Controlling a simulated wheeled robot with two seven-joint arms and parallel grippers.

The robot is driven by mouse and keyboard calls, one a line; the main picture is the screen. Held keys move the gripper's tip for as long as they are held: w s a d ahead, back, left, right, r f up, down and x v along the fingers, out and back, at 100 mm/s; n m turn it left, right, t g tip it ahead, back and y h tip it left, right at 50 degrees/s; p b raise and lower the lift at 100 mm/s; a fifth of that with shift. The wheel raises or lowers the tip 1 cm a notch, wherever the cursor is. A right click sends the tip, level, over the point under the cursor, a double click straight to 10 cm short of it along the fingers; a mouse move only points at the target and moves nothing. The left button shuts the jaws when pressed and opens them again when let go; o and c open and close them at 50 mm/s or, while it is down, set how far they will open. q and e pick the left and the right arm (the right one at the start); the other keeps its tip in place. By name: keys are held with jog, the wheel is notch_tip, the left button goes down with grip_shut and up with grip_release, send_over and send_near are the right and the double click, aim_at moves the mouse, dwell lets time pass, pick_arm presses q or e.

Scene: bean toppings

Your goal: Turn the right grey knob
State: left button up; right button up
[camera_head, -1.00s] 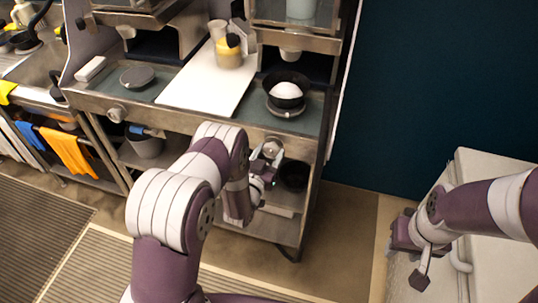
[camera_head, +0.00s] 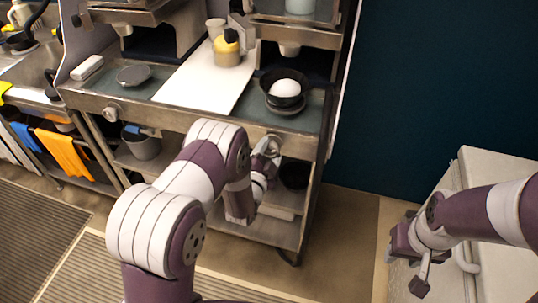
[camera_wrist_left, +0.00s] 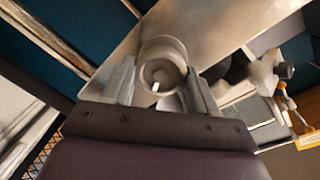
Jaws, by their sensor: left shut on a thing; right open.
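The right grey knob (camera_wrist_left: 162,68) is round and sits on the metal front panel of the counter. It shows large between the two fingers of my left gripper (camera_wrist_left: 160,88) in the left wrist view, with a finger on each side. In the head view my left gripper (camera_head: 268,150) is up against the panel under the black bowl and largely covers that knob. It is shut on the knob. My right gripper (camera_head: 408,268) is open and empty at the far right, beside the pale cabinet.
The left knob (camera_head: 112,111) is on the same panel. A black bowl with a white round thing (camera_head: 284,88) stands on the right burner. A white board (camera_head: 205,85) and a yellow container (camera_head: 228,50) are on the counter. A pot (camera_head: 142,145) stands on the shelf below.

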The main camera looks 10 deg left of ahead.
pick_arm(q)
jog(key=m+b, duration=0.1)
jog(key=m, duration=0.3)
jog(key=shift+f, duration=0.1)
jog(key=shift+m+y+b, duration=0.5)
jog(key=shift+m+b, duration=0.1)
jog(key=shift+m, duration=0.6)
jog(key=o, duration=1)
jog(key=shift+d, duration=0.1)
jog(key=shift+o, duration=0.2)
jog(key=s+r+b, duration=0.1)
jog(key=s, duration=1.1)
jog(key=shift+s, duration=0.35)
